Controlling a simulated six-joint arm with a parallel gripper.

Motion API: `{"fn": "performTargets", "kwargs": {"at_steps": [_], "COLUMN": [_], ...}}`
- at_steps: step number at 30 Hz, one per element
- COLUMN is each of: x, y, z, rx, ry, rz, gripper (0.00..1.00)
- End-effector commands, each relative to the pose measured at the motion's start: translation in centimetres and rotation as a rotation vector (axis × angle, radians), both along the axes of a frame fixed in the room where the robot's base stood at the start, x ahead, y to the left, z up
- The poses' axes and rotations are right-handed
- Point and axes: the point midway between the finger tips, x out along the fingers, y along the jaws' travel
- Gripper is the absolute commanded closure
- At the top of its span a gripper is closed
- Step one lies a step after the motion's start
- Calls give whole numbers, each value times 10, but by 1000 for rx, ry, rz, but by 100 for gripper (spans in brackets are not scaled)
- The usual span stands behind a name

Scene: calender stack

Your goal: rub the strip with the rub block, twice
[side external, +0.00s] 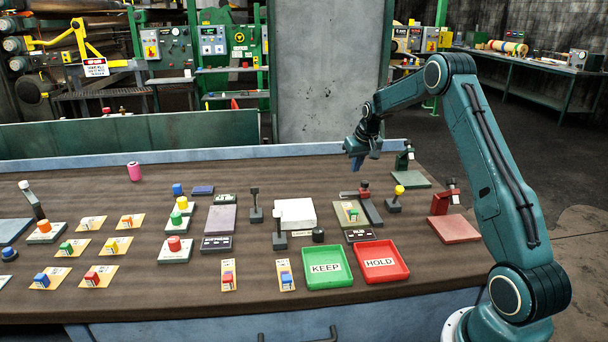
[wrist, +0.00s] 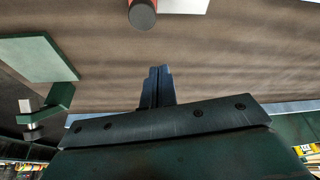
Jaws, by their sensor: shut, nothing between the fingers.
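My gripper (side external: 358,160) is above the back right of the table, pointing down, shut and empty. Its closed fingers also show in the wrist view (wrist: 156,88). A flat grey-purple strip-like panel (side external: 222,219) lies left of the table's middle, well to the left of my gripper, with a dark label plate (side external: 216,243) in front of it. A flat dark blue block (side external: 203,190) lies behind it, apart from the panel. I cannot tell for sure which piece is the rub block.
A red-knobbed fixture (side external: 364,188) stands below and in front of my gripper. Green (side external: 328,282) and red (side external: 381,277) trays sit at the front edge. A white pad (side external: 295,213) and dark upright handles (side external: 256,206) stand mid-table. Several small coloured blocks fill the left.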

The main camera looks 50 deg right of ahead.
Motion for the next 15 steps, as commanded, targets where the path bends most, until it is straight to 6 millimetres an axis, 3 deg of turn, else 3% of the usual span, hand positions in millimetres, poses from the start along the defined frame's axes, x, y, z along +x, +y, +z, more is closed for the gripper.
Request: {"fn": "performTargets", "kwargs": {"at_steps": [6,15], "x": [7,-12], "y": [-4,7], "z": [-24,-21], "rx": [0,0], "ry": [1,0], "rz": [0,-1], "gripper": [100,100]}}
